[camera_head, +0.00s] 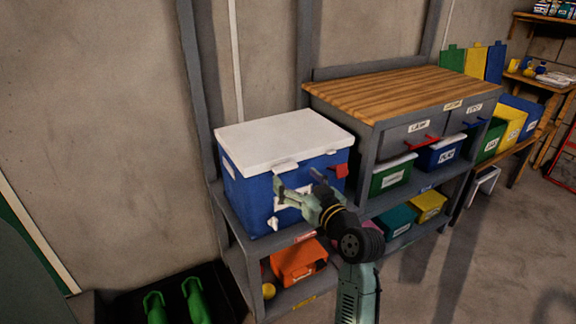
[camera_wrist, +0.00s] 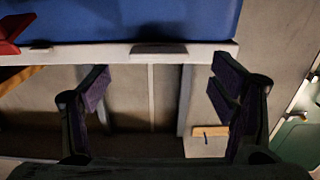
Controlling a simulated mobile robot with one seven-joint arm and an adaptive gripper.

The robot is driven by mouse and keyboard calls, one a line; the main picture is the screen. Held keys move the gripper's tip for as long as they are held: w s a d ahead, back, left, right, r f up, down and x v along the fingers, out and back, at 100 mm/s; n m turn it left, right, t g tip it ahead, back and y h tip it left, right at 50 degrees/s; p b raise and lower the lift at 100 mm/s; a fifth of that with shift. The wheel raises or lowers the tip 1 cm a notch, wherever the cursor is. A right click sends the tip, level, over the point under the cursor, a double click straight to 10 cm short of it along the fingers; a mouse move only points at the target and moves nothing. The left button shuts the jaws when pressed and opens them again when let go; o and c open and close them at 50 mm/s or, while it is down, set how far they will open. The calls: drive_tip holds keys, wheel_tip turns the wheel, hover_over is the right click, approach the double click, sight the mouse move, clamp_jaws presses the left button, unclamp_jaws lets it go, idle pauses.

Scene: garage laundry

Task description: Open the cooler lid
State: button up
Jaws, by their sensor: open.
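The cooler has a blue body (camera_head: 262,196) and a flat white lid (camera_head: 285,138) that lies closed on top. It stands on the left end of the grey bench. A light latch tab (camera_head: 285,167) hangs from the lid's front edge. My gripper (camera_head: 299,181) is open and empty in front of the cooler's front face, just below the lid edge. In the wrist view, the blue body (camera_wrist: 130,18) and the white lid rim (camera_wrist: 100,54) run across the top. A grey tab (camera_wrist: 158,49) on the rim sits between and just beyond my open fingers (camera_wrist: 160,70). Contact cannot be told.
A red piece (camera_head: 340,171) sits at the cooler's right side. The wooden worktop (camera_head: 410,92) stands to the right, with bins below it. An orange bin (camera_head: 298,262) is on the lower shelf. Green boots (camera_head: 198,301) stand at lower left. The space above the lid is clear.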

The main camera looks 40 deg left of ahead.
sight(287, 169)
drive_tip(key=p+x, duration=0.1)
drive_tip(key=x, duration=0.4)
drive_tip(key=shift+w+a, duration=0.2)
drive_tip(key=shift+a, duration=0.15)
drive_tip(key=shift+c, duration=0.3)
drive_tip(key=c, duration=1.6)
drive_tip(key=shift+r, duration=0.15)
